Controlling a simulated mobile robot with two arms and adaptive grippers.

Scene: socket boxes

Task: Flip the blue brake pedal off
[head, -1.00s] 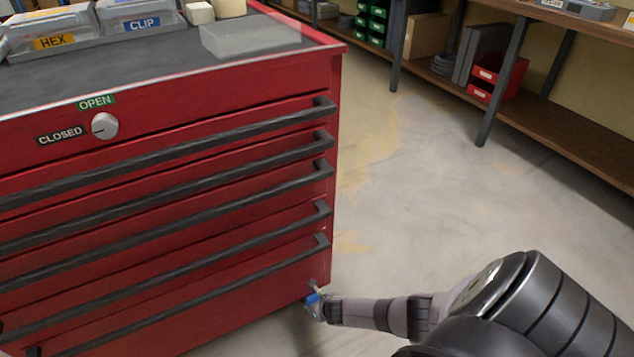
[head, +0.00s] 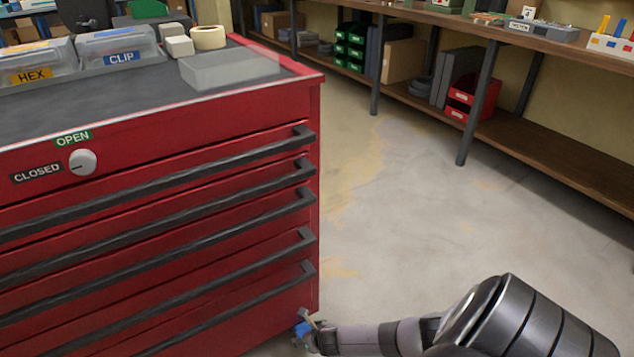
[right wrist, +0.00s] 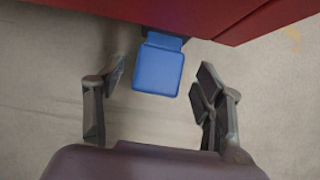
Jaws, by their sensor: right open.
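The blue brake pedal (right wrist: 158,68) sticks out from under the red cabinet's bottom edge in the right wrist view, on a dark mount. A small part of the blue pedal (head: 303,328) also shows at the cabinet's lower right corner in the head view. My right gripper (right wrist: 163,85) is open, with one finger on each side of the pedal and gaps between. In the head view my right gripper (head: 311,333) is small and low at that corner, partly covering the pedal. My left gripper is not in view.
The red tool cabinet (head: 230,120) with several dark drawer handles fills the left. Its top holds clear bins labelled HEX (head: 35,72) and CLIP (head: 120,52). Open concrete floor (head: 420,220) lies to the right, before a wooden shelf bench (head: 560,150).

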